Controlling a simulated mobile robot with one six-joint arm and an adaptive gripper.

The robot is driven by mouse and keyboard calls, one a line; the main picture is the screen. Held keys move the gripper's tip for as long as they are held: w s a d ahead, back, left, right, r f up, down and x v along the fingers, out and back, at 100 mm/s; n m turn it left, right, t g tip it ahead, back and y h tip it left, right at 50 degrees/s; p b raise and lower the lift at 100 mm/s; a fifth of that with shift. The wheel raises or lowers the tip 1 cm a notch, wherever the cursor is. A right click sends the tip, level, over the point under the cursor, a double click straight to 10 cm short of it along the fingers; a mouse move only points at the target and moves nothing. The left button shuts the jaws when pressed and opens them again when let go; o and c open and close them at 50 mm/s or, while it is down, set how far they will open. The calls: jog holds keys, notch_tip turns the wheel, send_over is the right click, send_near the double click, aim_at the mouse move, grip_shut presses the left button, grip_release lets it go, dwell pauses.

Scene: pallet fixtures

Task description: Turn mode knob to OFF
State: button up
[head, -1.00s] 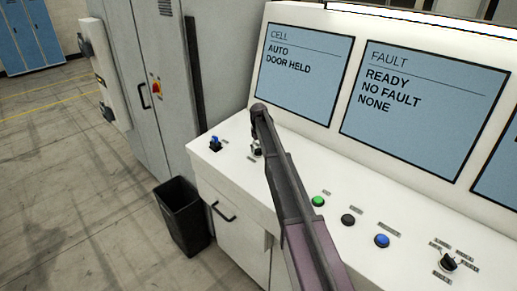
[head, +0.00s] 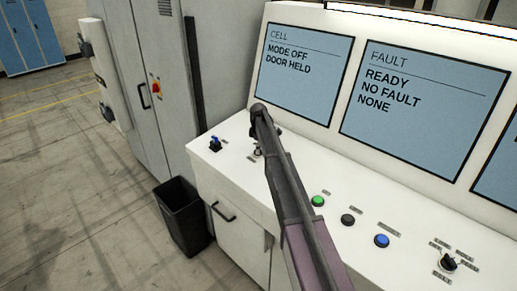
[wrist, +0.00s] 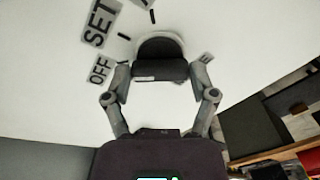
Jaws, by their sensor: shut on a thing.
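The mode knob (wrist: 160,48) is dark and round, on the white panel in the wrist view. My gripper (wrist: 161,74) is shut on it, with one finger on each side. An OFF label (wrist: 100,70) and a SET label (wrist: 98,22) are printed left of the knob. In the head view my arm hides most of the knob and the gripper. The CELL screen (head: 301,77) reads MODE OFF and DOOR HELD.
Green (head: 318,201), black (head: 348,220) and blue (head: 382,241) buttons sit right of my arm. A blue-topped switch (head: 215,143) is to its left, and another black knob (head: 448,264) is far right. A black bin (head: 182,217) stands on the floor.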

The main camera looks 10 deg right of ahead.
jog(key=shift+s+n, duration=0.2)
jog(key=shift+n, duration=0.4)
jog(key=o, duration=1)
jog(key=shift+w, duration=0.15)
jog(key=shift+m, duration=0.4)
